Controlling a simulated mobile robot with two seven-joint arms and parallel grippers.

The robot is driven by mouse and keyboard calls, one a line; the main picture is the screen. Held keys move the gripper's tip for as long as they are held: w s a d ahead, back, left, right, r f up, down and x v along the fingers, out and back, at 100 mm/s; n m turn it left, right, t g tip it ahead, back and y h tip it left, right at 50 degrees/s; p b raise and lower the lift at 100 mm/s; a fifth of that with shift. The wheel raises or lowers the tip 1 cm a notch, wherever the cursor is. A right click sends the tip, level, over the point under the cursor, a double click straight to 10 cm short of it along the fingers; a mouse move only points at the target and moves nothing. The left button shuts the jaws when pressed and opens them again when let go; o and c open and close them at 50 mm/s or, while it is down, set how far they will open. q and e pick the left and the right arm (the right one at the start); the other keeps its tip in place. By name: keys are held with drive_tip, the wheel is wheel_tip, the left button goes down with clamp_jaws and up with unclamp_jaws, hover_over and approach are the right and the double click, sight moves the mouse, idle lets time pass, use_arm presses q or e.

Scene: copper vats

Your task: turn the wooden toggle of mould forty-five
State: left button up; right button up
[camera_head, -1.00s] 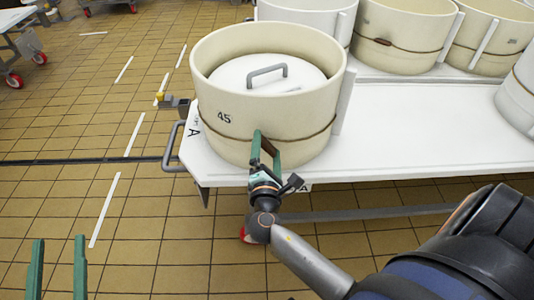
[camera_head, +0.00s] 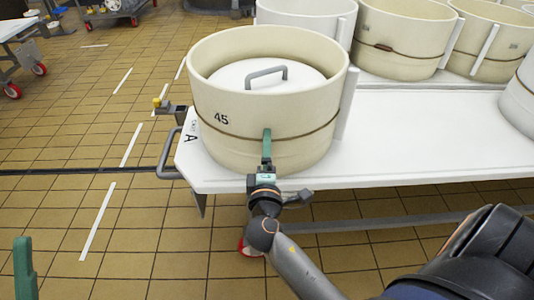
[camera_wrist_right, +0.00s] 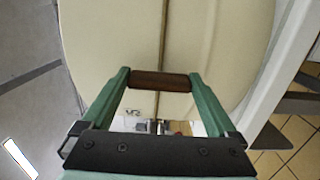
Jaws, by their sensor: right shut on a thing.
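Mould forty-five (camera_head: 290,105) is a cream round mould marked 45, with a cord around its wall. Its wooden toggle (camera_wrist_right: 160,82) is a short dark brown bar between my right fingertips in the right wrist view. The toggle lies across the cord (camera_wrist_right: 163,30), at about a right angle to it. My right gripper (camera_head: 267,135) is shut on the toggle at the mould's front wall; its fingers hide the toggle in the head view. One green finger of my left gripper (camera_head: 24,268) shows at the bottom left, away from everything; its opening cannot be seen.
The mould stands on a white table (camera_head: 400,130) with a grey handle (camera_head: 168,155) at its left end. A white lid (camera_head: 262,75) with a grey handle sits inside the mould. Several other moulds (camera_head: 405,40) stand behind. The tiled floor at left is mostly clear.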

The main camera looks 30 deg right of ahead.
idle(0.4)
drive_tip(key=o, duration=1)
